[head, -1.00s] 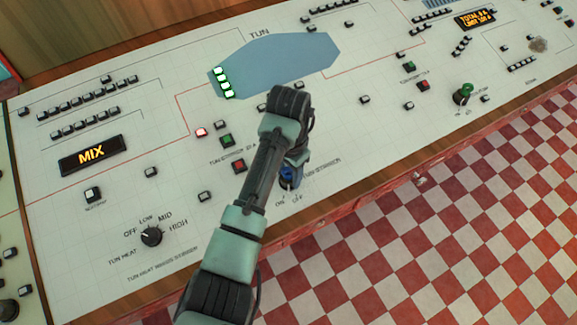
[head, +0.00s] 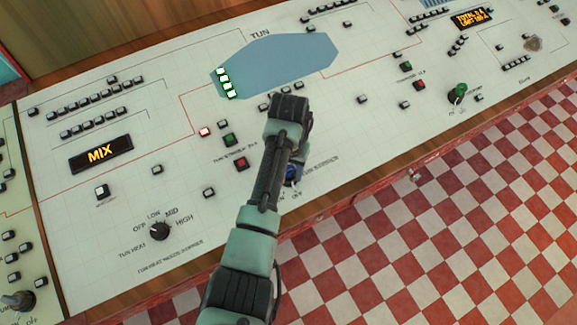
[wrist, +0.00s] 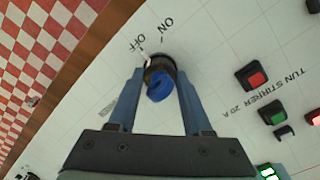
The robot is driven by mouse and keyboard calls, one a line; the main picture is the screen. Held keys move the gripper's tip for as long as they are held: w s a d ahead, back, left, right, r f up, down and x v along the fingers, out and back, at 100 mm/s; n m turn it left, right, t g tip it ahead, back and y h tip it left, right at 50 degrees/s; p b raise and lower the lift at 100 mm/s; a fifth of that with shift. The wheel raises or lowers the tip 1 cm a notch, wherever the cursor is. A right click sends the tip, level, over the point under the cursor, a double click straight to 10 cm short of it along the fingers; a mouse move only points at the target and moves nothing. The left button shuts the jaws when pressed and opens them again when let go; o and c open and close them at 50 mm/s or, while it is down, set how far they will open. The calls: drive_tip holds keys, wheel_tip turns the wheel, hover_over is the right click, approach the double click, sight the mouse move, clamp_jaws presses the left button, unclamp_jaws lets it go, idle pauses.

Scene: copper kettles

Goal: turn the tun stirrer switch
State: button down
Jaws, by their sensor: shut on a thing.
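The tun stirrer switch is a blue knob (wrist: 160,88) on a dark round base, set in the white panel between printed OFF and ON labels. A white mark at the base lies by OFF. My gripper (wrist: 161,76) is shut on the knob, with one blue-grey finger on each side of it. In the head view, the knob (head: 292,173) shows as a bit of blue beside my forearm, which covers most of the gripper.
A red button (wrist: 252,77) and a green button (wrist: 272,113) labelled TUN STIRRER 20 A sit beside the switch. A black tun heat knob (head: 159,231) is to the left, and a green-topped knob (head: 459,90) to the right. A wooden edge borders the panel above a checkered floor.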

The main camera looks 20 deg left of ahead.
drive_tip(key=shift+w+n, duration=0.1)
drive_tip(key=shift+n, duration=0.2)
idle(0.4)
drive_tip(key=shift+c, duration=1.7)
unclamp_jaws()
drive_tip(key=shift+r, duration=0.1)
wheel_tip(320, 180, up, 13)
drive_tip(key=shift+p, duration=0.45)
